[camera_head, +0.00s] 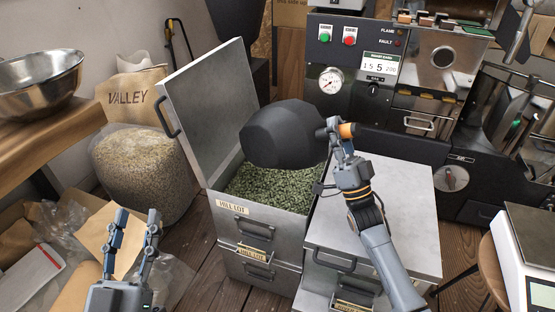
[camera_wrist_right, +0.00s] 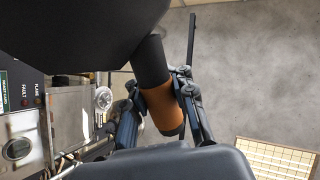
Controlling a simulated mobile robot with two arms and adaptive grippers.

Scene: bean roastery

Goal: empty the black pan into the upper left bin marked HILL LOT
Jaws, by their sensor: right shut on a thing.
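The black pan (camera_head: 284,135) is tipped over the open upper left bin marked HILL LOT (camera_head: 233,208); its dark outer underside faces the head view and its inside is hidden. Green beans (camera_head: 270,187) lie in that bin below the pan. The bin's lid (camera_head: 211,108) stands open. My right gripper (camera_head: 338,132) is shut on the pan's handle, whose orange-brown band (camera_wrist_right: 161,106) shows between the fingers in the right wrist view. My left gripper (camera_head: 132,229) is open and empty, low at the left, away from the bin.
A closed grey bin (camera_head: 395,190) stands right of the open one. A clear bag of pale beans (camera_head: 143,172) and a VALLEY sack (camera_head: 133,97) stand at left. A steel bowl (camera_head: 40,80) is on a wooden table. The control panel (camera_head: 350,62) is behind; a scale (camera_head: 530,245) is at right.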

